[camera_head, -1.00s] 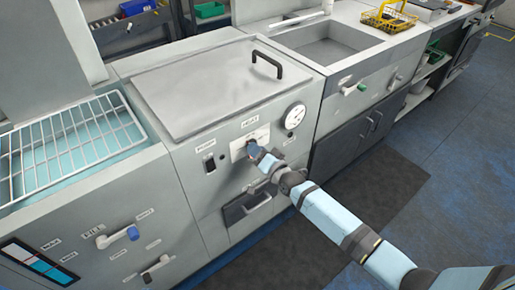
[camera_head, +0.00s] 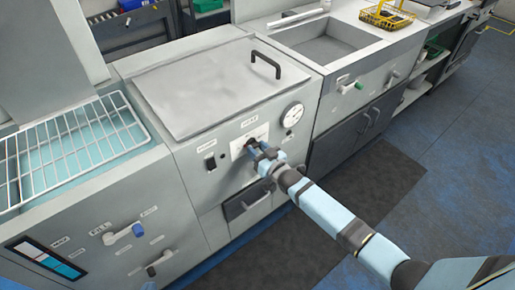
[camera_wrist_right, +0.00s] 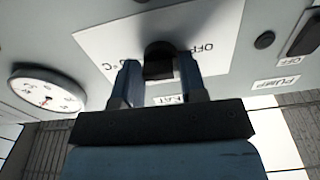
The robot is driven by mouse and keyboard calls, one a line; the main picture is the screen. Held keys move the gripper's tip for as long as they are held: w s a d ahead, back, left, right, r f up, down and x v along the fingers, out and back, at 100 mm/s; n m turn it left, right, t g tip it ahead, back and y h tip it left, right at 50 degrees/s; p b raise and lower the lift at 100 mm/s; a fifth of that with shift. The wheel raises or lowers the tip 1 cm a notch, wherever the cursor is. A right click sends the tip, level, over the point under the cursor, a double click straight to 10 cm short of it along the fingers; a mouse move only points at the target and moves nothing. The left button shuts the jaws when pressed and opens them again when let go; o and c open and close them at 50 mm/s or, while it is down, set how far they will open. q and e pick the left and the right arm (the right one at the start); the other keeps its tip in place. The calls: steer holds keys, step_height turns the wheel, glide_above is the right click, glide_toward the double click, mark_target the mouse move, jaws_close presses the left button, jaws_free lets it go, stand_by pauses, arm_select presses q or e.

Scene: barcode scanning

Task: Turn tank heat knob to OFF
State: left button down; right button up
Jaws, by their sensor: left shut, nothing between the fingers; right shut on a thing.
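The black tank heat knob (camera_wrist_right: 159,56) sits on a white label plate (camera_wrist_right: 215,25) on the grey front panel, and shows partly in the head view (camera_head: 250,143). In the right wrist view the print is upside down, with "OFF" to the right of the knob and "°C" to the left. My right gripper (camera_wrist_right: 158,78) is shut on the knob, one blue finger on each side; it also shows in the head view (camera_head: 257,152). The knob's pointer cannot be made out. My left gripper is in neither view.
A round gauge (camera_head: 293,115) is right of the knob, and a black switch (camera_head: 211,163) is left. A drawer handle (camera_head: 247,204) lies below. The tank lid (camera_head: 205,85) is closed above. A wire rack (camera_head: 75,145) stands left, a sink (camera_head: 328,50) right.

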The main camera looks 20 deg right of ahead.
arm_select(q)
steer(key=shift+f, duration=0.1)
arm_select(e)
steer(key=shift+n, duration=0.4)
arm_select(q)
steer(key=shift+r, duration=0.25)
arm_select(e)
steer(key=o, duration=0.9)
arm_select(q)
steer(key=shift+r+p, duration=0.15)
steer(key=shift+p, duration=0.55)
arm_select(e)
steer(key=v, duration=1.3)
steer(key=shift+s+d, duration=0.1)
steer(key=shift+s, duration=0.3)
arm_select(q)
steer(key=shift+a, duration=0.1)
